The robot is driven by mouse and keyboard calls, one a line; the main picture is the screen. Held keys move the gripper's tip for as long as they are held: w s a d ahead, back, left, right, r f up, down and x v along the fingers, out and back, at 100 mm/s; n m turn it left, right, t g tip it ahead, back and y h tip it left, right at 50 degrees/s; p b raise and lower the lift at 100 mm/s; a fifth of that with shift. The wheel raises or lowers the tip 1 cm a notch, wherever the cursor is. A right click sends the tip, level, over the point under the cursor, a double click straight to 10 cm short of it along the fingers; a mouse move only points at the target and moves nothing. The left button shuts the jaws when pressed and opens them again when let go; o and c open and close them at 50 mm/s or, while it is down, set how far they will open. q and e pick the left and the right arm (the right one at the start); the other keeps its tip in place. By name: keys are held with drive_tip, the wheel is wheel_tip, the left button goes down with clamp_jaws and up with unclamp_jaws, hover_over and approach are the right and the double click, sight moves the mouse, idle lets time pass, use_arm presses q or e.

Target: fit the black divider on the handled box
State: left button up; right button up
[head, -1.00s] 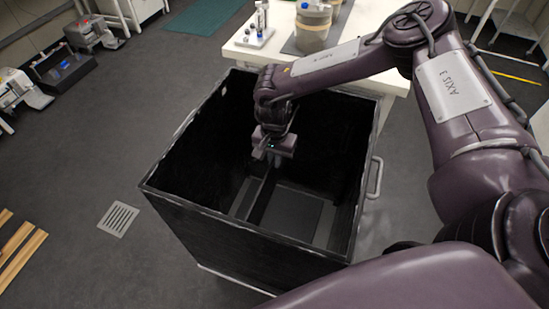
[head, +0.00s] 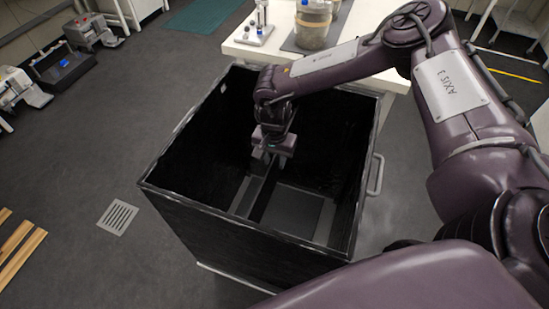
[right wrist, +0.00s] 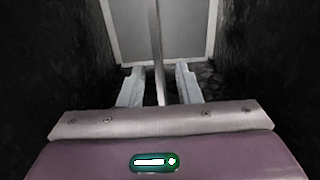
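The handled box (head: 230,222) is a large, deep black box with a metal rim and a side handle (head: 376,175), standing in the middle of the head view. The black divider (head: 260,192) stands on edge inside it, between grey floor areas. In the right wrist view the divider (right wrist: 157,50) is a thin upright strip. My right gripper (head: 265,162) is down inside the box at the divider's far end. Its fingers (right wrist: 158,88) are open, one on each side of the divider, with a gap to each. The divider's lower edge is hard to see. My left gripper is out of view.
A white table (head: 285,52) with a clear container (head: 313,25) stands just behind the box. Wooden planks (head: 18,248) and a floor drain (head: 118,217) lie to the left. Lab devices (head: 62,68) stand at the far left. The floor left of the box is mostly clear.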

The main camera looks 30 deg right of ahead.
drive_tip(key=shift+r, duration=3.9)
